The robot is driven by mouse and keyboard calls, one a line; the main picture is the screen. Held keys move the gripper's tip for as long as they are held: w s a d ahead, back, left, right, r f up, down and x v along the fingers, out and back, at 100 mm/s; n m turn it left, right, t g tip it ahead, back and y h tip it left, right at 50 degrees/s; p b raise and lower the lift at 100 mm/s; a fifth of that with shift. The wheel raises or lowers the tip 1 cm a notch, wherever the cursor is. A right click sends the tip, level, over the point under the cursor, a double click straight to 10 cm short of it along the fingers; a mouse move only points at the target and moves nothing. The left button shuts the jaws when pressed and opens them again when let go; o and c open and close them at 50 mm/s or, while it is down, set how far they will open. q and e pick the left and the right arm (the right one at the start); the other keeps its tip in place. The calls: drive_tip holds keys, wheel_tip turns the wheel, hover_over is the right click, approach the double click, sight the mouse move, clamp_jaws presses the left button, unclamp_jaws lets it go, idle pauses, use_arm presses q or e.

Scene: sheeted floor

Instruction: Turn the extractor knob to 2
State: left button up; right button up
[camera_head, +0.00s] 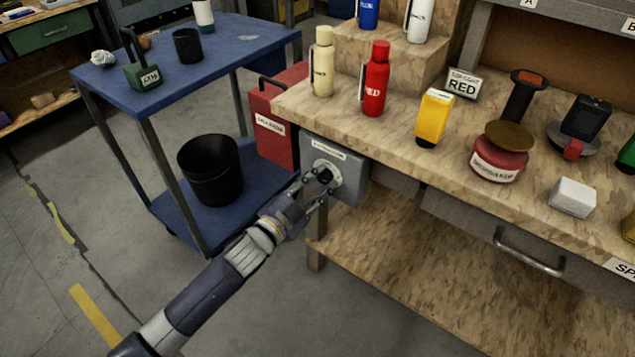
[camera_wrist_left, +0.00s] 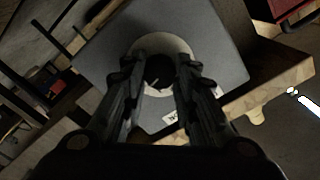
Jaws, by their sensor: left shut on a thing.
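The extractor control is a grey box (camera_head: 353,184) fixed under the left end of the wooden bench. It has a pale round dial and a black knob (camera_head: 324,176) on its front. My left gripper (camera_head: 318,189) reaches it from the lower left and is shut on the knob. In the left wrist view the black knob (camera_wrist_left: 159,70) sits between the two fingers, in front of the pale dial (camera_wrist_left: 158,45). A light mark shows on the knob. The dial's numbers are too small or hidden to read. My right gripper is not in view.
A red box (camera_head: 275,135) hangs beside the grey box. A blue cart (camera_head: 215,60) with a black bin (camera_head: 210,170) stands at the left. Open floor lies below.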

use_arm(q)
drive_tip(key=o, duration=1.1)
drive_tip(key=shift+r, duration=0.1)
drive_tip(key=shift+s+a, duration=0.3)
drive_tip(key=shift+s, duration=0.15)
drive_tip(key=v, duration=1.1)
